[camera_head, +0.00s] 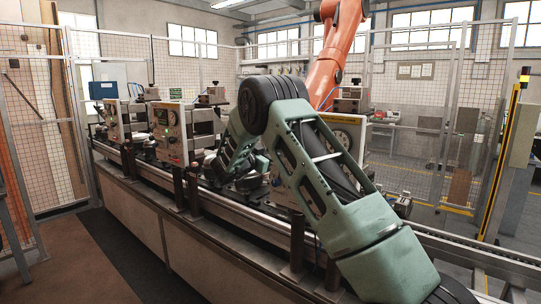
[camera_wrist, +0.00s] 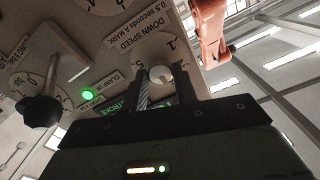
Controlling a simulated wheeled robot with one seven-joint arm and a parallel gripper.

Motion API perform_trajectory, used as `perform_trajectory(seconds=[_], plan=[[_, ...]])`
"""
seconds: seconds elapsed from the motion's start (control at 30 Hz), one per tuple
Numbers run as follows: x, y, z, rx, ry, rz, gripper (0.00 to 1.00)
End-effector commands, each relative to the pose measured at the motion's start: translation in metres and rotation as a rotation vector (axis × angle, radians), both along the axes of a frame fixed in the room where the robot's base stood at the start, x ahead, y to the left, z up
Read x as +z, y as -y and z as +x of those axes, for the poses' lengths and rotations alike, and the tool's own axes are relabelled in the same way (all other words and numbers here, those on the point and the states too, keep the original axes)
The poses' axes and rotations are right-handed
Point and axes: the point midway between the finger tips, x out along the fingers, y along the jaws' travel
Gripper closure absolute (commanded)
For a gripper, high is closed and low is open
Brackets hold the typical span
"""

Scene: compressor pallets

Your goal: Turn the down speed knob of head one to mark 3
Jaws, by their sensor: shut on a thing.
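In the wrist view, the down speed knob (camera_wrist: 160,74) is a small pale round knob on a light panel, with the label DOWN SPEED, 0.5 seconds a mark (camera_wrist: 124,42) beside it. Scale figures 1 and 5 show around the knob; the rest of the scale is hidden by my fingers. I cannot read which mark the knob points to. My gripper (camera_wrist: 159,84) has its two dark fingers on either side of the knob and is shut on it. In the head view my green arm reaches to the panels and my gripper is hard to make out. No head number is legible.
An orange robot arm (camera_head: 338,50) stands behind. Other machine heads (camera_head: 168,130) stand along the conveyor line, with mesh fencing (camera_head: 430,110) behind.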

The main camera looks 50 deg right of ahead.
Motion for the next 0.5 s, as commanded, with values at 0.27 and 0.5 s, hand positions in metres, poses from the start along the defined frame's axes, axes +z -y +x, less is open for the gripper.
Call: perform_trajectory(seconds=[0.27,0.5], plan=[[-0.0018,-0.0008,0.0003,0.002,-0.001,0.002,0.50],[-0.0022,-0.0068,0.0001,0.003,0.000,0.001,0.50]])
